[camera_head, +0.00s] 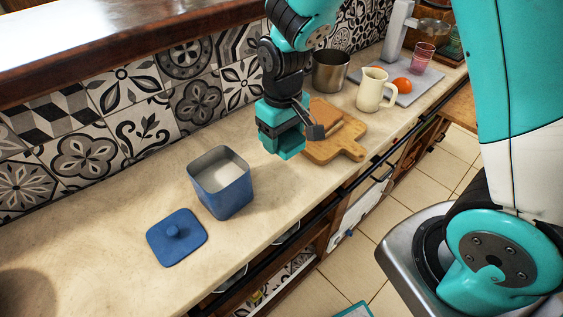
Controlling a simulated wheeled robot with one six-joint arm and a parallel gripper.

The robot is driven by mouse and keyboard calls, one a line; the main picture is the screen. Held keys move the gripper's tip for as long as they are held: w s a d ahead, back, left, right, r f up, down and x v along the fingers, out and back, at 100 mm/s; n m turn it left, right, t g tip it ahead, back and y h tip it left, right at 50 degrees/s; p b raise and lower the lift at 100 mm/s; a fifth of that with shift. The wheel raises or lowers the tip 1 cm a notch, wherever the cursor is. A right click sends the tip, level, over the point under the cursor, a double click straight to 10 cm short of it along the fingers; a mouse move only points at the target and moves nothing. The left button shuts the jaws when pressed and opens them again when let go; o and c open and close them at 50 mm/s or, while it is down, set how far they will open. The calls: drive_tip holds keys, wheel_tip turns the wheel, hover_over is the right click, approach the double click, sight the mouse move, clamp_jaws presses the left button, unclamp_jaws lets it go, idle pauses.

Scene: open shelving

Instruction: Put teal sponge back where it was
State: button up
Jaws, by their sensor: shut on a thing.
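My gripper (306,128) hangs over the counter, between the blue canister and the wooden board. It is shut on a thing. A teal block (291,147) at its lower end looks like the teal sponge, though its colour blends with the teal parts of my arm and its outline is hard to make out. The block appears to be held above the counter. What lies directly behind my gripper is hidden.
An open blue canister (222,190) holds something white; its blue lid (177,238) lies beside it. A wooden board (343,151) with a brown block, a cream pitcher (375,91), a metal pot (331,73) and a grey tray (405,98) stand farther right.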

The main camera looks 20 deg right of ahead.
sight(283, 173)
wheel_tip(283, 173, down, 9)
drive_tip(key=shift+f, duration=0.1)
idle(0.3)
drive_tip(key=shift+f, duration=0.15)
drive_tip(key=o, duration=0.9)
drive_tip(key=shift+r, duration=0.2)
wheel_tip(283, 173, up, 12)
drive_tip(key=shift+a+b, duration=0.1)
drive_tip(key=shift+b, duration=0.2)
drive_tip(key=s+a+r+n+y, duration=0.1)
drive_tip(key=s+a+r+y, duration=0.1)
drive_tip(key=s+r, duration=0.4)
drive_tip(key=s+a+r+n+y, duration=0.2)
drive_tip(key=s+r, duration=0.4)
drive_tip(key=s, duration=0.6)
drive_tip(key=shift+s+a+r, duration=0.2)
drive_tip(key=shift+s+a, duration=0.05)
